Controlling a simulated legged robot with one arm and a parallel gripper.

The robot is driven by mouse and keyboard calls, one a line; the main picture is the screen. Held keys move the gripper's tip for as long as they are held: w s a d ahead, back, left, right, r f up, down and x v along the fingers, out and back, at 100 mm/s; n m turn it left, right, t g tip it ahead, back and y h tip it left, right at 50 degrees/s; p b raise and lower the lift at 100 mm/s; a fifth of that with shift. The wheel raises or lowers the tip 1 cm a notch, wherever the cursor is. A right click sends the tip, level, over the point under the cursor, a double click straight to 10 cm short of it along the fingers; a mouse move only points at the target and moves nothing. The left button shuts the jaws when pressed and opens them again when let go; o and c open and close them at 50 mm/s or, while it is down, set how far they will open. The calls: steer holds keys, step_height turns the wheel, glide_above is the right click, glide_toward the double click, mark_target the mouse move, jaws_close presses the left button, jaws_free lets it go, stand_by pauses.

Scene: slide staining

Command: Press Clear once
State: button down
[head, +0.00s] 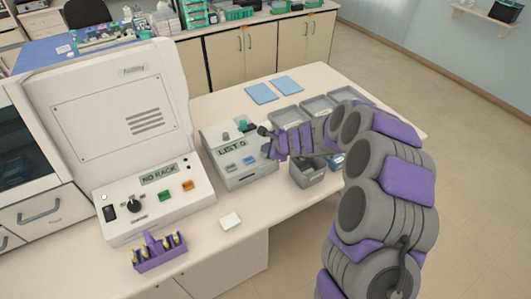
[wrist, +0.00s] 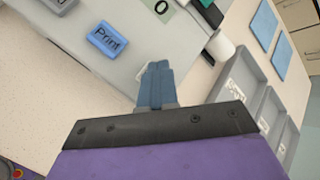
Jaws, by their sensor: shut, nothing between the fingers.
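A small grey device (head: 215,135) with a display (head: 231,147) reading "LIST 0" stands on the bench. A blue button (head: 249,160) and a greyer button (head: 229,167) sit below the display. In the wrist view a blue button labelled "Print" (wrist: 107,40) is readable; a grey button (wrist: 61,3) is cut off at the top edge. No label "Clear" is readable in either view. My gripper (head: 264,131) is over the right side of the device; its fingers (wrist: 155,72) are shut with nothing between them. Contact with the device cannot be told.
A large white machine (head: 110,90) reading "NO RACK" stands to the left. A purple rack (head: 160,258) with several vials and a white block (head: 230,221) are in front. Grey trays (head: 318,104), blue sheets (head: 262,94) and a grey bin (head: 308,175) lie behind and right.

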stand_by(0.4)
steer(key=shift+r+p, duration=0.7)
step_height(320, 180, up, 5)
steer(key=p, duration=0.4)
steer(key=shift+p, duration=0.35)
stand_by(0.5)
